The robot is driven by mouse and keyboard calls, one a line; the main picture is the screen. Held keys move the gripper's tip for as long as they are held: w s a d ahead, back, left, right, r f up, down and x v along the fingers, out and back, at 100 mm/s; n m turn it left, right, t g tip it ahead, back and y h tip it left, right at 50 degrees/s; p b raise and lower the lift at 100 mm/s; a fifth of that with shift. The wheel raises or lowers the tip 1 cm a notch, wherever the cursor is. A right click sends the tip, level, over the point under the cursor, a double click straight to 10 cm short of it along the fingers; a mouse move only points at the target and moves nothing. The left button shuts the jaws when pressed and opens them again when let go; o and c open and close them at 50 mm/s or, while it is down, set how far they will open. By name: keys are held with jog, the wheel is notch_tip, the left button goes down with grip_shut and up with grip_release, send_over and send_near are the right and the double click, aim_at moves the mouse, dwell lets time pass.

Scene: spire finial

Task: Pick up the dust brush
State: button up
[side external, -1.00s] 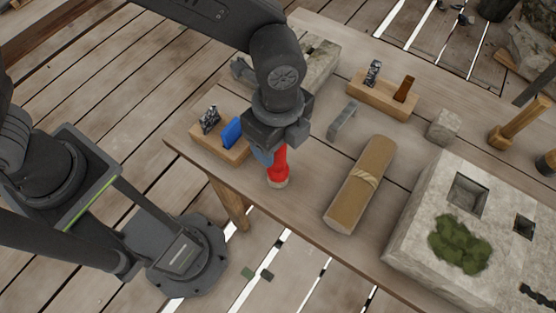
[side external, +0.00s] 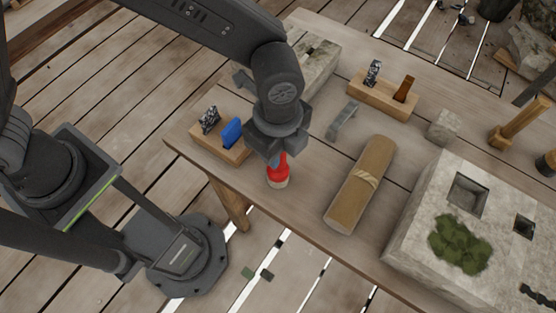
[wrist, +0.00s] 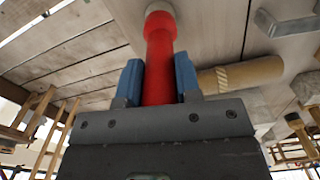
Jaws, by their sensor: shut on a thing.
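The dust brush, a red upright piece with a pale lower end, stands near the front edge of the table in the side view (side external: 279,172). It also shows in the wrist view (wrist: 158,55), its pale end at the top of the picture against the planks. My gripper (side external: 276,158) is over it from above, shut on its red body. In the wrist view the blue finger pads (wrist: 158,80) lie on either side of the red body. The brush's upper part is hidden by my gripper in the side view.
A wooden block with a blue piece (side external: 221,143) stands just left of the brush. A tan roll (side external: 361,185) lies to its right, with a grey metal piece (side external: 342,120) behind. A large stone block with moss (side external: 415,225) fills the right.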

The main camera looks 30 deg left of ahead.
jog(key=shift+c, duration=0.5)
jog(key=shift+r, duration=0.1)
jog(key=shift+r, duration=0.55)
notch_tip(320, 180, up, 2)
jog(key=shift+r, duration=0.25)
jog(key=w+a+r, duration=0.4)
jog(key=a+r, duration=0.3)
jog(key=a, duration=0.3)
jog(key=w+a+r+n, duration=0.1)
jog(key=w+a+n, duration=0.1)
jog(key=w+a, duration=0.45)
jog(key=w+a+r+n, duration=0.2)
jog(key=w+a+n, duration=0.15)
jog(key=w, duration=0.65)
jog(key=shift+m, duration=0.45)
jog(key=shift+s+a+f, duration=0.15)
jog(key=shift+f, duration=1.2)
jog(key=shift+s+a+f, duration=0.1)
jog(key=shift+f, duration=1.95)
jog(key=shift+d, duration=0.1)
